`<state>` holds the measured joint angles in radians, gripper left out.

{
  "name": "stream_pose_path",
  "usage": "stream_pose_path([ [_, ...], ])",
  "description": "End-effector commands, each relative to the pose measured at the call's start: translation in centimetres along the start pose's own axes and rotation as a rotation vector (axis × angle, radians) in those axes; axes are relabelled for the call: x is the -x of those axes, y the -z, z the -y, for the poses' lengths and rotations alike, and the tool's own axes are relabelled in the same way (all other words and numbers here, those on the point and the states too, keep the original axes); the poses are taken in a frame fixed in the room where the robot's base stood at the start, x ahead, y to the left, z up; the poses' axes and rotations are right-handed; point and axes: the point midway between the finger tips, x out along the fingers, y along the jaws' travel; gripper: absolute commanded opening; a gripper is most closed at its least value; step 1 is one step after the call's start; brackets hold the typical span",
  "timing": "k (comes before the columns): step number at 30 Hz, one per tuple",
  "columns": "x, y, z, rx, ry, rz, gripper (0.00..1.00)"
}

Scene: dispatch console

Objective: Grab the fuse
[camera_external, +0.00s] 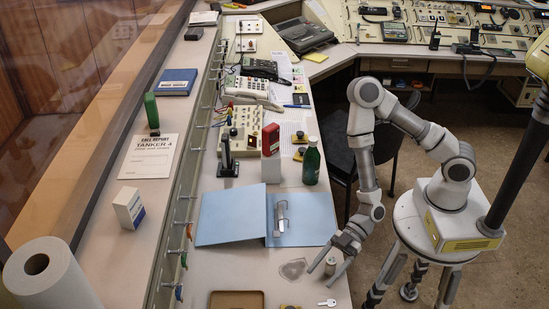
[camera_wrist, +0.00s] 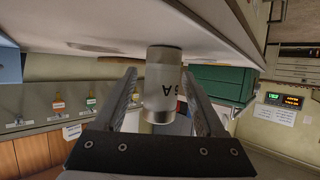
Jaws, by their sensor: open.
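The fuse (camera_external: 331,265) is a small pale cylinder standing on the desk near its right edge. My gripper (camera_external: 323,274) is low over the desk, with a finger on each side of the fuse. In the wrist view my gripper (camera_wrist: 160,72) is open, with a visible gap between each finger and the fuse. The wrist picture is upside down, with the desk top at the top.
A grey patch (camera_external: 293,268) lies just left of my gripper. A blue folder (camera_external: 230,216) with a metal clip is behind. A key (camera_external: 327,302) and a brown tray (camera_external: 236,293) lie at the front. A green bottle (camera_external: 311,162) stands farther back. The desk's right edge is close.

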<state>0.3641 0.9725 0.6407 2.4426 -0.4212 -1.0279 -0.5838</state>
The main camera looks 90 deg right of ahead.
Motion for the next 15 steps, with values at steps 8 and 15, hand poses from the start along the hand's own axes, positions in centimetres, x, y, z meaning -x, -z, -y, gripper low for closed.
stream_pose_path([
  [8, 0.03, 0.01, -0.02, 0.000, 0.000, -0.001, 0.40],
  [15, 0.04, 0.01, -0.03, 0.001, -0.001, -0.001, 0.00],
])
